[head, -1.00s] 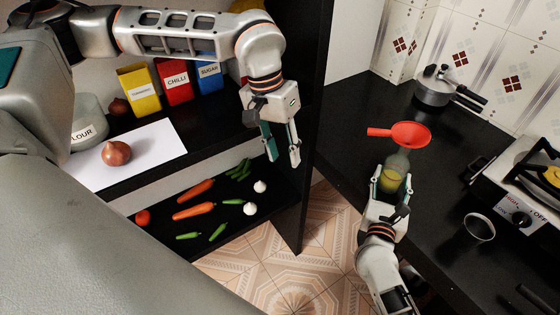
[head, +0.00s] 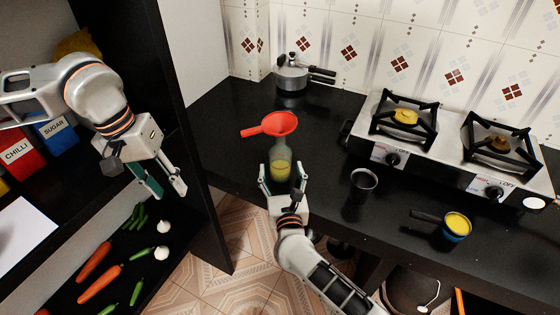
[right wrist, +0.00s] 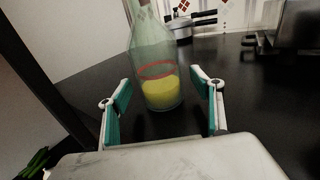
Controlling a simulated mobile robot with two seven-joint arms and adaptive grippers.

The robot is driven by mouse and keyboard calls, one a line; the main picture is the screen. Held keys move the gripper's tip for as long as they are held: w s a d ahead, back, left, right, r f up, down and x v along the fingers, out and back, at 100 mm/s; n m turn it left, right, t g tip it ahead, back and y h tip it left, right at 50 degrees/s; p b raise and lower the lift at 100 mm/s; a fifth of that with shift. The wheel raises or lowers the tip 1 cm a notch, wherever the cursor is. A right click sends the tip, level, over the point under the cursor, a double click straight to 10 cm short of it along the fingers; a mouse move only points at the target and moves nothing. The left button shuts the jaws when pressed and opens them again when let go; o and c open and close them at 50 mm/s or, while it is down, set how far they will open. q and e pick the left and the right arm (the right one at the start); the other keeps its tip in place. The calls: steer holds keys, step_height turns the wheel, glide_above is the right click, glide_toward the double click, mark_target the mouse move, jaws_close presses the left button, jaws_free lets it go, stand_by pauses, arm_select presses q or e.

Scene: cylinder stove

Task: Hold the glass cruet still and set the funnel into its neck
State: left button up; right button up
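The glass cruet (head: 281,170), greenish glass with yellow liquid in its lower part, stands upright on the black counter. My right gripper (head: 282,174) is at its near side, fingers open on either side of it. In the right wrist view the cruet (right wrist: 160,92) shows between the fingers with gaps on both sides. The red funnel (head: 281,123) overlaps the cruet's top in the head view, its handle pointing left. I cannot tell whether it sits in the neck or lies behind. My left gripper (head: 168,190) is open and empty, left of the counter by the shelves.
A two-burner stove (head: 445,148) stands right of the cruet, with a metal cup (head: 363,181) and a pan of yellow content (head: 456,226) in front. A lidded pot (head: 292,75) stands at the back. Shelves with vegetables (head: 112,278) are at left. Counter around the cruet is clear.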

steer(key=shift+s+r, duration=0.1)
steer(key=s+d, duration=0.1)
steer(key=s, duration=1.1)
steer(key=shift+d, duration=0.2)
